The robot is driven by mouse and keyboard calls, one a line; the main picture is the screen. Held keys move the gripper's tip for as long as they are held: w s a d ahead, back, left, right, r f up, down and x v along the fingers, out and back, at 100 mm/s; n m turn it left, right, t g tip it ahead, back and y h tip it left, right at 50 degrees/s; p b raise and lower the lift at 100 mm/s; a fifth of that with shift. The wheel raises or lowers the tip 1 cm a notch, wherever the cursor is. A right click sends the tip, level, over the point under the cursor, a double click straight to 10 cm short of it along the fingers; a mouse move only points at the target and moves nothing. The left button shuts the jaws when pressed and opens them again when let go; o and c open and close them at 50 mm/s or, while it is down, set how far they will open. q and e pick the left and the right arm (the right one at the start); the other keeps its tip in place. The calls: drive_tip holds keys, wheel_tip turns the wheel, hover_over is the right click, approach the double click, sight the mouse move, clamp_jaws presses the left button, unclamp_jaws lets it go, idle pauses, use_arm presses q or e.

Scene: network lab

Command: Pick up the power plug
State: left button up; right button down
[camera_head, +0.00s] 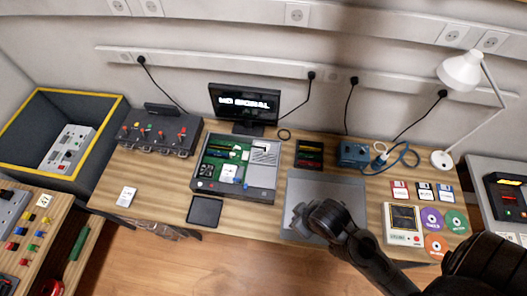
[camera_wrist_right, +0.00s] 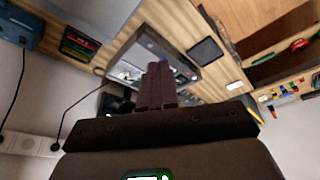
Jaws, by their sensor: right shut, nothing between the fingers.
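Several black power plugs sit in the wall socket strip in the head view: one at far left (camera_head: 141,60), one right of the monitor (camera_head: 311,75), one further right (camera_head: 354,80) and one near the lamp (camera_head: 443,93). I cannot tell which one the task means. Black cables hang from them. My right gripper (camera_head: 298,217) is over the grey mat (camera_head: 345,186), well apart from the plugs. In the right wrist view its fingers (camera_wrist_right: 157,70) are shut and empty, with the open computer case (camera_wrist_right: 143,44) beyond them. My left gripper is not in view.
The monitor (camera_head: 245,102) stands behind the open computer case (camera_head: 258,194). A blue box (camera_head: 354,153) with a blue cable and a white lamp (camera_head: 462,72) stand at the right. Floppy disks (camera_head: 424,192) and discs (camera_head: 432,219) lie at front right. A black tray (camera_head: 205,211) lies in front.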

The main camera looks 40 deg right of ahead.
idle(0.4)
drive_tip(key=c, duration=0.9)
unclamp_jaws()
